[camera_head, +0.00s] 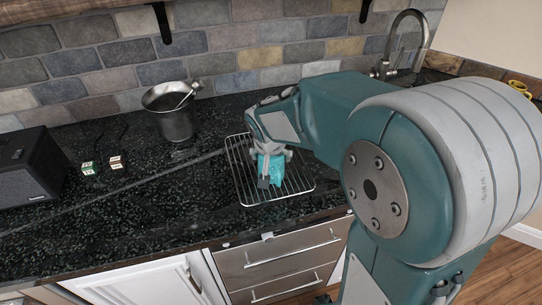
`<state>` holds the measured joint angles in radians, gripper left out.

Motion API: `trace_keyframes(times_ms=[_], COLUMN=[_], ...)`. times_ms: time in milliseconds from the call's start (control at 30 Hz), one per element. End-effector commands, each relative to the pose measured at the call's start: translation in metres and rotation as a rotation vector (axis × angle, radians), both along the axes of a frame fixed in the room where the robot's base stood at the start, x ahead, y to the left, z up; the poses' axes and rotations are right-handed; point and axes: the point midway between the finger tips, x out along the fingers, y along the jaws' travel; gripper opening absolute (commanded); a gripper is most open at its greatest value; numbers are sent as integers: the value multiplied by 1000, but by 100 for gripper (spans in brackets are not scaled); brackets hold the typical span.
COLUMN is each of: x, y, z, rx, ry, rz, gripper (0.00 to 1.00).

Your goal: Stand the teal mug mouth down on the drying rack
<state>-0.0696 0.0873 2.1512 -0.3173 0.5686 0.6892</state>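The teal mug (276,168) is at the middle of the wire drying rack (243,186), under my gripper (270,167). My arm reaches in from the right, and the gripper points down with its fingers at the mug. The fingers and palm hide the mug's upper part. I cannot tell whether the fingers press on the mug or only stand around it. The mug looks roughly upright and low over the wires. I cannot see which way its mouth faces, or whether it touches the rack.
A metal pot (175,122) with a utensil stands left of the rack. Two small cubes (104,166) and a black speaker (28,168) are farther left. A tall faucet (415,45) is behind my arm. The dark counter (150,205) is clear at front left.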

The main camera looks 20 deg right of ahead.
Motion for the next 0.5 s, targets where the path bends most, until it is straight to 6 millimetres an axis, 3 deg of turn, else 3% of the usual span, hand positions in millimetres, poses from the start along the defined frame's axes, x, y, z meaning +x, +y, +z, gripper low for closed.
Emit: trace_keyframes(times_ms=[267,500], x=[-1,-15], y=[1,7], z=[4,42], rx=[0,0], ry=[-1,-5], rz=[0,0], gripper=[100,100])
